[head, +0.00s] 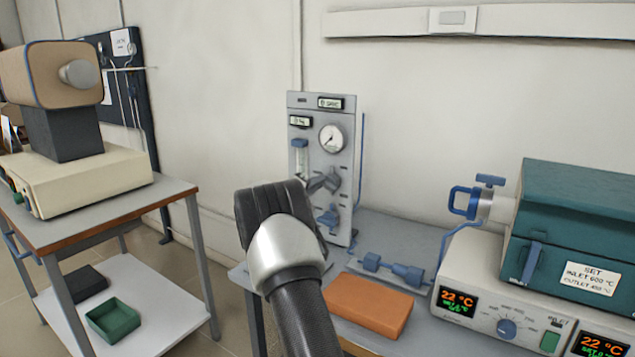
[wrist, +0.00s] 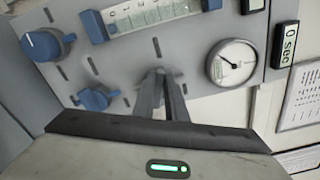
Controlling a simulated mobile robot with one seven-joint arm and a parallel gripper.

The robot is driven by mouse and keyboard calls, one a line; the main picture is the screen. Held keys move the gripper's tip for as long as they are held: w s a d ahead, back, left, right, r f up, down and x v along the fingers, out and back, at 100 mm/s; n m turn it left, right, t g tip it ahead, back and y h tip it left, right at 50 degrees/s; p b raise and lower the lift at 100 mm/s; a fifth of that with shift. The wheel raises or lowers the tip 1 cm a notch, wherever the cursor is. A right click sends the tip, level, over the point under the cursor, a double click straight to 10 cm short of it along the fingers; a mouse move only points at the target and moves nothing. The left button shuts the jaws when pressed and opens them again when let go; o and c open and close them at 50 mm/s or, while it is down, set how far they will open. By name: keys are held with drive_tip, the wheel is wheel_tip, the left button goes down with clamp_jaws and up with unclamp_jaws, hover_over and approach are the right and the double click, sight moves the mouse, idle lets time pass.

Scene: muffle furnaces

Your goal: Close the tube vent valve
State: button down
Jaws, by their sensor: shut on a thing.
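A grey gas panel (head: 300,215) stands upright against the wall, with a round dial gauge (head: 331,138) and a flow tube (head: 300,158). My gripper (head: 330,180) reaches the panel just below the gauge. In the wrist view its narrow fingers (wrist: 163,85) meet the panel face left of the gauge (wrist: 232,62), shut on a small panel handle that the fingers hide. I cannot read a label for the tube vent valve there. Two blue knobs, one larger (wrist: 42,43) and one smaller (wrist: 97,97), are apart from the fingers.
A teal tube furnace (head: 575,215) with a blue end fitting (head: 465,202) stands at right on its controller (head: 465,275). An orange block (head: 368,305) and blue-grey fittings (head: 393,270) lie on the bench before the panel. A side table (head: 165,205) stands at left.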

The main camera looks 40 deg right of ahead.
drive_tip(key=shift+w+f+n+p, duration=0.1)
drive_tip(key=shift+f+n+p, duration=0.1)
drive_tip(key=shift+n, duration=0.55)
drive_tip(key=shift+s+f+n+p, duration=0.1)
drive_tip(key=shift+n+p, duration=0.15)
drive_tip(key=shift+n, duration=0.55)
drive_tip(key=shift+w+f+n+p, duration=0.1)
drive_tip(key=shift+n+p, duration=0.1)
drive_tip(key=shift+n, duration=0.55)
drive_tip(key=c, duration=1.8)
unclamp_jaws()
drive_tip(key=shift+a, duration=0.15)
drive_tip(key=p+v, duration=0.1)
drive_tip(key=v, duration=1.6)
drive_tip(key=shift+a, duration=0.15)
